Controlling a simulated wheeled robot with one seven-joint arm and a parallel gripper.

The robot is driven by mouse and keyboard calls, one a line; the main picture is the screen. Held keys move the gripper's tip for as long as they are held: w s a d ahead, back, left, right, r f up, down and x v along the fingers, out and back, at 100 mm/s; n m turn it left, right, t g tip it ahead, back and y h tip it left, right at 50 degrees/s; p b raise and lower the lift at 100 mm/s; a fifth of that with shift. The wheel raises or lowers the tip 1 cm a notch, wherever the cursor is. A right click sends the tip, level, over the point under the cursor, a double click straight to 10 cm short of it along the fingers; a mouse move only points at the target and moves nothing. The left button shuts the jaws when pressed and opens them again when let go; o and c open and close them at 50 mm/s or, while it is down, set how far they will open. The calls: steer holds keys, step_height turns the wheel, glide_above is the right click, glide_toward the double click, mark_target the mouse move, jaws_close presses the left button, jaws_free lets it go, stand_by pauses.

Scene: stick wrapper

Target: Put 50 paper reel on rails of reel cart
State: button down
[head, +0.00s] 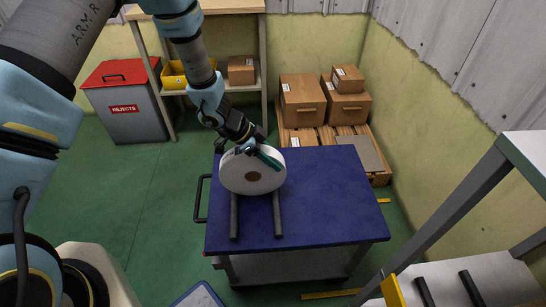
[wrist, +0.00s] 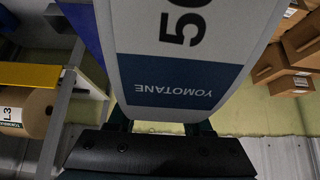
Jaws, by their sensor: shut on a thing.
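The paper reel (head: 240,176) is a white disc with a brown core, standing upright on its edge over the blue-topped reel cart (head: 330,205). Two dark parallel rails (head: 234,216) run from under the reel toward the cart's near edge. My gripper (head: 259,152) is shut on the reel's upper rim from above. In the wrist view the reel (wrist: 185,60) fills the middle, with "50" and "YOMOTANE" on its label. I cannot tell whether the reel touches the rails.
A grey bin marked REJECTS (head: 125,108) with a red lid stands back left. Cardboard boxes (head: 302,100) sit on a pallet behind the cart. A grey-framed rack (head: 440,220) is at right. A brown roll marked L3 (wrist: 30,112) shows in the wrist view.

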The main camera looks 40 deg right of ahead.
steer(key=shift+c, duration=1.2)
jaws_free()
steer(key=shift+f, duration=0.1)
steer(key=v, duration=1)
steer(key=shift+w+r, duration=0.1)
steer(key=shift+r, duration=0.3)
steer(key=shift+a, duration=0.15)
